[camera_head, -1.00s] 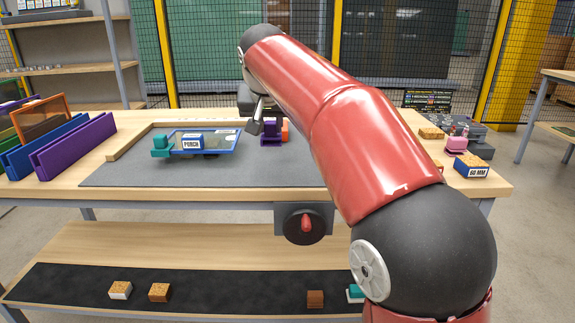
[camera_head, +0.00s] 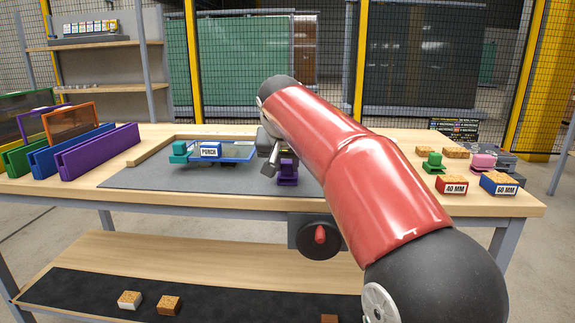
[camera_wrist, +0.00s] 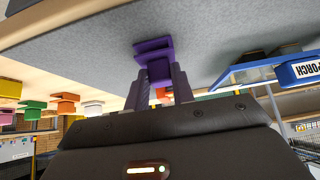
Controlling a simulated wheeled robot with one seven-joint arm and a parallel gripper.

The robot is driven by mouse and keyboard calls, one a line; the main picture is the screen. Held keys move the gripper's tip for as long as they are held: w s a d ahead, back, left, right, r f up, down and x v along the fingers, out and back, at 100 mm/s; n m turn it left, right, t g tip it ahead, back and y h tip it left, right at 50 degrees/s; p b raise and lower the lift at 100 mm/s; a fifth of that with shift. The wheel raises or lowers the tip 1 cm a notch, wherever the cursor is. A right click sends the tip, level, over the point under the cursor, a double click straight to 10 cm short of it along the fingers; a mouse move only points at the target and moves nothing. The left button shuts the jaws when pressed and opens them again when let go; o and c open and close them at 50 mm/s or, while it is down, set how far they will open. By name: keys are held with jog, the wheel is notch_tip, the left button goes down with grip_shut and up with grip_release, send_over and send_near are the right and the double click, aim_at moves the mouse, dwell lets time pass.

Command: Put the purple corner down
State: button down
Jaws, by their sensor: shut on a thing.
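The purple corner (camera_head: 287,174) is in my gripper (camera_head: 270,158), over the front part of the grey mat (camera_head: 150,182). In the wrist view the purple corner (camera_wrist: 154,58) sits between the two fingers of my gripper (camera_wrist: 161,84), which are shut on it. The mat's surface lies close to it there. I cannot tell whether the corner touches the mat. My arm and wrist hide part of the area behind it.
A blue-framed piece with a PORCH label (camera_head: 211,150) lies on the mat to the left, with a teal corner (camera_head: 180,151) at its end. A purple rack (camera_head: 98,150) stands further left. Blocks labelled 40 MM (camera_head: 452,184) and 60 MM (camera_head: 499,183) stand at the right.

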jog(key=c, duration=1.2)
grip_release()
jog(key=shift+f, duration=0.1)
jog(key=shift+s+r, duration=0.1)
jog(key=shift+r, duration=0.25)
jog(key=p+v, duration=0.2)
jog(key=v, duration=1)
jog(key=s+d+f+g, duration=0.2)
jog(key=s+d+f, duration=1.5)
jog(key=s, duration=0.2)
jog(key=s+f, duration=0.2)
jog(key=f, duration=0.1)
jog(key=s+d+f, duration=0.1)
jog(key=s+f, duration=0.2)
jog(key=s+d+f, duration=0.1)
jog(key=s+f, duration=0.2)
jog(key=shift+f, duration=0.4)
